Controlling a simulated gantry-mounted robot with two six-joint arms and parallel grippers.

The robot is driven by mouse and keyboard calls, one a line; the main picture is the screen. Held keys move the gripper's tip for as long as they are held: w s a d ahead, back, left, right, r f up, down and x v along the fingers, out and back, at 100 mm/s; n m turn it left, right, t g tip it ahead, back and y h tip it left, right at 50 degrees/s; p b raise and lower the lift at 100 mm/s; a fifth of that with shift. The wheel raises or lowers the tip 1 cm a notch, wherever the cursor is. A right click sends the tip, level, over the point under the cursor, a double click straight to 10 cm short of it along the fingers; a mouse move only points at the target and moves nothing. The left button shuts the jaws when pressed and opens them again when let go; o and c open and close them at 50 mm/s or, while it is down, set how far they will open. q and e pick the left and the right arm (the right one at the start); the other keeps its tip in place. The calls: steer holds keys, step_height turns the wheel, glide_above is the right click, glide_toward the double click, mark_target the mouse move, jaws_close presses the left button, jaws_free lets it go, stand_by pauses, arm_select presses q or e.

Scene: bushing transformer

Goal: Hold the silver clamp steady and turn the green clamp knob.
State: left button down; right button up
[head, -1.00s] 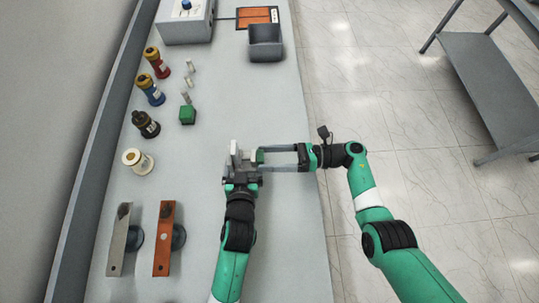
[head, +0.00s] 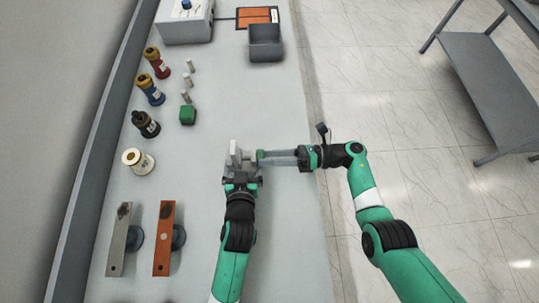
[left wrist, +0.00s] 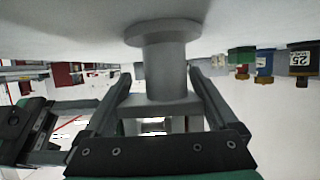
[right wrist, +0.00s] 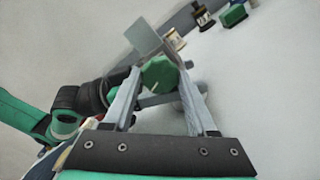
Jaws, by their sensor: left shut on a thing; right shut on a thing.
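The silver clamp (head: 236,152) stands on the table near its right edge. My left gripper (head: 243,172) is shut on it; in the left wrist view its fingers lie on both sides of the clamp's grey body (left wrist: 168,75). The green clamp knob (head: 261,155) faces right, toward my right gripper (head: 268,158). That gripper comes in level from the right and is shut on the knob. In the right wrist view the knob (right wrist: 160,75) sits between the two fingertips. The gripper partly hides the knob in the head view.
Two bars (head: 165,238) stand at the front left. A dark bin (head: 265,45) stands at the back.

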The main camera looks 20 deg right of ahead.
steer(key=o, duration=1.4)
steer(key=shift+c, duration=0.2)
steer(key=v, duration=1.2)
